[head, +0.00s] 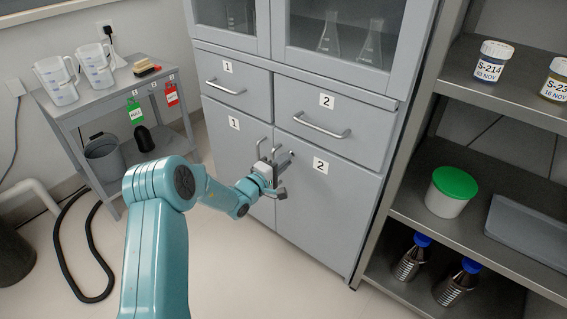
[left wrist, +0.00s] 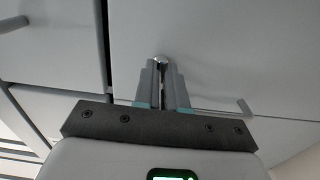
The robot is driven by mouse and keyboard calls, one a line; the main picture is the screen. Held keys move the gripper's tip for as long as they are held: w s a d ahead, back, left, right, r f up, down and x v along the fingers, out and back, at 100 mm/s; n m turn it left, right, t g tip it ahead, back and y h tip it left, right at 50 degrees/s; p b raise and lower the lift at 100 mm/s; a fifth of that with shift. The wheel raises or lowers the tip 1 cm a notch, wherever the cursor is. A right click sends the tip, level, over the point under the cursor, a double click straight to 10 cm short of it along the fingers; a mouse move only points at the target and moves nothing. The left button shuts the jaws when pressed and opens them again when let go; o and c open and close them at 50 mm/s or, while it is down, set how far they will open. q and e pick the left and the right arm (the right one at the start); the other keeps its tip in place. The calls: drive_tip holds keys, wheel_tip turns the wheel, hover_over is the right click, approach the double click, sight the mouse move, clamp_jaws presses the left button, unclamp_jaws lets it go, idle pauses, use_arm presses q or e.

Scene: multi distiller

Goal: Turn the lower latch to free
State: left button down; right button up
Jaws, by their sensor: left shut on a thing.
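The lower cabinet has two grey doors, door 1 (head: 232,150) and door 2 (head: 325,200), meeting at a vertical seam. My left gripper (head: 280,166) is at this seam, near the top of the doors. In the left wrist view its two fingers (left wrist: 162,80) are close together on a small silver piece, which looks like the lower latch (left wrist: 161,59). Only the tip of the latch shows; the fingers hide the rest, so I cannot tell its angle. Both doors look closed. My right gripper is in neither view.
Drawers 1 (head: 228,82) and 2 (head: 335,125) with bar handles sit above the doors. An open shelf rack (head: 400,205) stands close on the right. A cart (head: 60,108) with jugs is at the left. The floor before the cabinet is clear.

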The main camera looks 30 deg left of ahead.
use_arm(q)
drive_tip(key=c, duration=1.2)
unclamp_jaws()
drive_tip(key=s+a+p, duration=0.1)
drive_tip(key=s+p, duration=0.2)
drive_tip(key=s, duration=1.3)
drive_tip(key=shift+s+a+p, duration=0.15)
drive_tip(key=shift+p, duration=0.2)
